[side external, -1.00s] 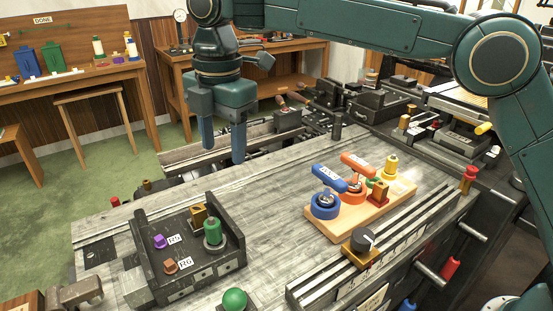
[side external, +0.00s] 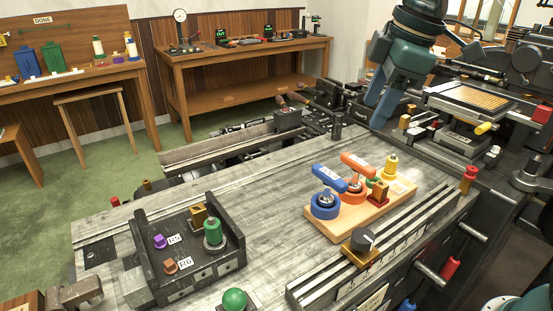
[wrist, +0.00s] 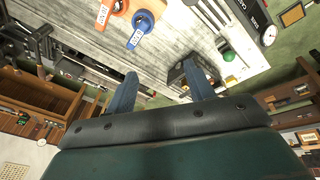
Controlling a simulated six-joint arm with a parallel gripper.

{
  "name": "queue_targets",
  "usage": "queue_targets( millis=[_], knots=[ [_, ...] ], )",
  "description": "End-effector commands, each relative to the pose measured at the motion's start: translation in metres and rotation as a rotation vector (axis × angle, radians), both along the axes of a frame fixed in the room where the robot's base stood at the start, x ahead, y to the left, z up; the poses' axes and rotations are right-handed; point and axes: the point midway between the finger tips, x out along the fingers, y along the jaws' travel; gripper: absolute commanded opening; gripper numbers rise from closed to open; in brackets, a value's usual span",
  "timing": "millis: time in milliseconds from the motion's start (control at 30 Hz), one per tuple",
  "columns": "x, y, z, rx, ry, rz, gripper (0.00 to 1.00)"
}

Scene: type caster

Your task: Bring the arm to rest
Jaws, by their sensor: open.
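My gripper (side external: 378,112) is at the upper right of the side external view, raised beyond the back edge of the grey workbench (side external: 270,180). Its fingers point down and to the left. In the wrist view my gripper (wrist: 160,85) shows two blue fingers spread apart with nothing between them. It is open and touches nothing that I can see.
A wooden board (side external: 345,222) on the bench carries blue, orange, green and yellow parts. A black fixture (side external: 190,280) with small coloured pieces stands at the front left. Machine parts (side external: 450,140) crowd the right, below and beside my gripper. The bench middle is clear.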

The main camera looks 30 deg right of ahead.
Motion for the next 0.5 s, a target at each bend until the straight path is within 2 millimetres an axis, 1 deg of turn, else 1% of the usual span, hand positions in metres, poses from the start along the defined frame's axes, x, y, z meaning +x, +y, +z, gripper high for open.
queue_targets(
  millis=[33, 200, 367, 500],
  knots=[
    [-0.011, -0.009, -0.001, 0.013, -0.011, -0.049, 0.53],
    [-0.045, -0.034, -0.01, 0.06, -0.044, -0.219, 0.53],
    [-0.077, -0.054, -0.024, 0.107, -0.075, -0.379, 0.53],
    [-0.105, -0.068, -0.04, 0.15, -0.102, -0.515, 0.53]
  ],
)
